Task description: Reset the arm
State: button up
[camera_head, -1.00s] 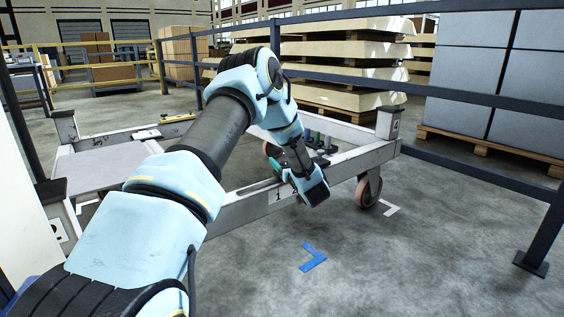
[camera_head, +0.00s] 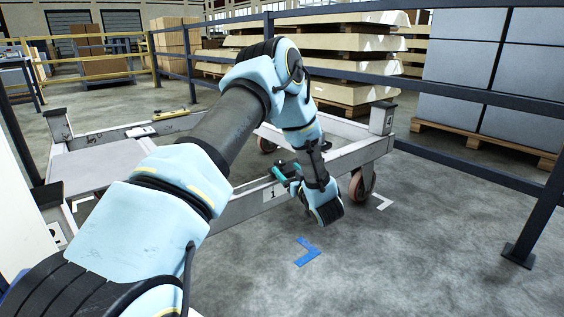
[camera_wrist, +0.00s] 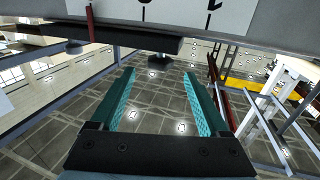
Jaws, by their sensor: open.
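My arm reaches forward from the lower left in the head view, its forearm bent down beside the front rail of a white trolley frame (camera_head: 232,209). My gripper (camera_head: 286,172) shows as a small teal part by that rail, partly hidden by my wrist. In the wrist view my gripper (camera_wrist: 160,84) has two teal fingers spread wide apart, with nothing between them. A pale beam with dark marks (camera_wrist: 240,18) crosses the top of that view, beyond the fingertips. I cannot tell the exact gap to it.
A dark blue railing (camera_head: 470,97) runs behind and to the right of the trolley. Stacked grey boxes (camera_head: 465,70) stand on a pallet beyond it. A blue floor mark (camera_head: 307,251) lies in front of the trolley. The floor at front right is clear.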

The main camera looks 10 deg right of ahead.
jog(key=shift+s+d, duration=0.1)
jog(key=shift+s, duration=0.55)
jog(key=a+r+m+g+h+p, duration=0.2)
jog(key=a+r+m+g+h, duration=0.1)
jog(key=a+r+g+h, duration=0.5)
jog(key=s+a+r+g+y+p, duration=0.15)
jog(key=s+a+g, duration=0.25)
jog(key=s+a, duration=0.7)
jog(key=s+a+r+g+y+b, duration=0.1)
jog(key=s+a+g+y, duration=0.25)
jog(key=s+a, duration=0.75)
jog(key=w+p+v, duration=0.2)
jog(key=p+v, duration=1.6)
jog(key=p, duration=0.1)
jog(key=w+d+r+p+v, duration=0.1)
jog(key=w+p+v, duration=0.2)
jog(key=p+v, duration=1.6)
jog(key=shift+w+d+g, duration=0.3)
jog(key=shift+d+g, duration=0.05)
